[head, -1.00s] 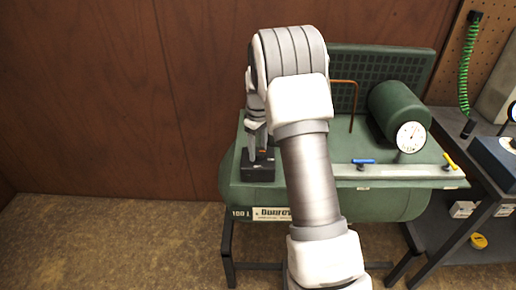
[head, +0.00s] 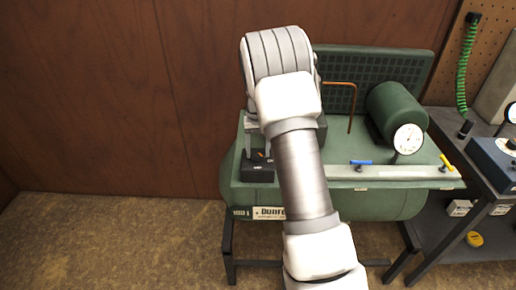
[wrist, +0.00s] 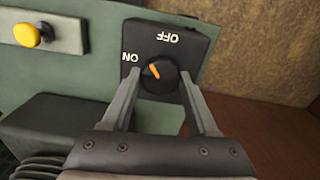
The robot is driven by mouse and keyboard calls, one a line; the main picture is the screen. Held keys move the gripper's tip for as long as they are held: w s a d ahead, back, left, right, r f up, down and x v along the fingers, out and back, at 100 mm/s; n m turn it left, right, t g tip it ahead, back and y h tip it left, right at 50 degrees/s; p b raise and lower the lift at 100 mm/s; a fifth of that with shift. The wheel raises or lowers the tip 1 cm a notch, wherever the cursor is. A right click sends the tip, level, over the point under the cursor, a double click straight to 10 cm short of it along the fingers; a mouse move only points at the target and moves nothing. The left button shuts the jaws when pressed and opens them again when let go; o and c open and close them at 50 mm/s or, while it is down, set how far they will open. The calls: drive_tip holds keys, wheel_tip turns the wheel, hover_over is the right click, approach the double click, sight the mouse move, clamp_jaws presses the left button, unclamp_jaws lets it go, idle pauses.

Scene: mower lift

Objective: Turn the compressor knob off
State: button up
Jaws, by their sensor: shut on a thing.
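The compressor knob (wrist: 159,80) is round and black with an orange pointer mark. It sits on a black switch box (wrist: 204,37) with ON and OFF lettering, upside down in the wrist view. The pointer aims up-left there, between the two words. My gripper (wrist: 160,75) has one finger on each side of the knob and is shut on it. In the head view the switch box (head: 257,172) is at the left end of the green compressor (head: 390,205), and my wrist and arm hide much of the area around the knob.
A dial gauge (head: 408,139) and a bent copper pipe (head: 352,105) stand behind. A dark bench (head: 485,180) is at right. The floor at left is clear.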

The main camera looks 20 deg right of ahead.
sight(258, 153)
drive_tip(key=m+p, duration=0.1)
drive_tip(key=m, duration=0.3)
drive_tip(key=shift+m+p, duration=0.35)
drive_tip(key=shift+m, duration=1.45)
drive_tip(key=o, duration=1.4)
drive_tip(key=shift+c, duration=0.2)
wheel_tip(258, 153, up, 17)
drive_tip(key=p, duration=0.1)
drive_tip(key=shift+r, duration=0.2)
